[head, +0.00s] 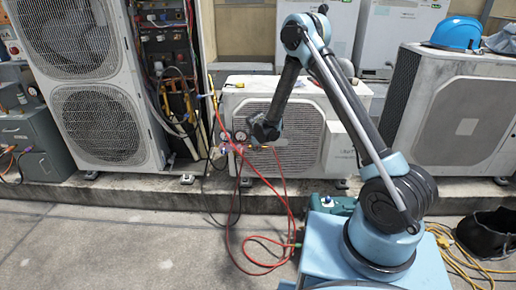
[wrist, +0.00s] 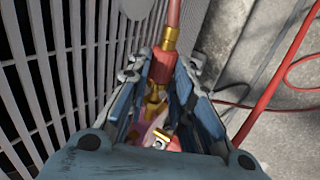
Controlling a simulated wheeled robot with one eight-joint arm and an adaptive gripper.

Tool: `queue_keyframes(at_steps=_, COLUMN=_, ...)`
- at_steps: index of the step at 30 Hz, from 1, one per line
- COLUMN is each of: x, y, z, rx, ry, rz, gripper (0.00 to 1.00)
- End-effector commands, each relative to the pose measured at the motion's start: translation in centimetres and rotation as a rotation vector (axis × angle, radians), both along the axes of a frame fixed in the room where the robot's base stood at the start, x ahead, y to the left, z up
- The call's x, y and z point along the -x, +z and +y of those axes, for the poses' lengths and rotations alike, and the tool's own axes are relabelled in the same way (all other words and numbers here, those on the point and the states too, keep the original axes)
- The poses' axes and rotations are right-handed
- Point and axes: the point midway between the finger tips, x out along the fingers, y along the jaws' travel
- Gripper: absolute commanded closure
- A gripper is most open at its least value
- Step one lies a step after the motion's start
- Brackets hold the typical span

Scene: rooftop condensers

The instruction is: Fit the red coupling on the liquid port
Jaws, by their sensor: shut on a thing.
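My gripper (wrist: 164,76) is shut on the red coupling (wrist: 162,66), which shows between the blue-grey fingers in the wrist view. A brass collar and a red hose (wrist: 173,15) run out of the coupling's far end. Brass parts (wrist: 157,136) show nearer the palm, partly hidden between the fingers. I cannot tell whether one of them is the liquid port or whether the coupling touches it. In the head view my gripper (head: 264,130) is in front of the small white condenser (head: 312,115); the coupling is too small to make out there.
A gauge (head: 240,137) and coloured hoses hang just left of my gripper. A red hose (head: 285,205) loops down to the concrete floor. The condenser grille (wrist: 60,60) is close on the left in the wrist view. Open floor (head: 120,245) lies at the front left.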

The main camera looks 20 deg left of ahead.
Motion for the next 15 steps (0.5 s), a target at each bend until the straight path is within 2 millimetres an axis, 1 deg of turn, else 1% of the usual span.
queue_keyframes(at_steps=15, x=0.22, y=0.00, z=0.71, rx=0.000, ry=0.001, rz=0.000, gripper=1.00)
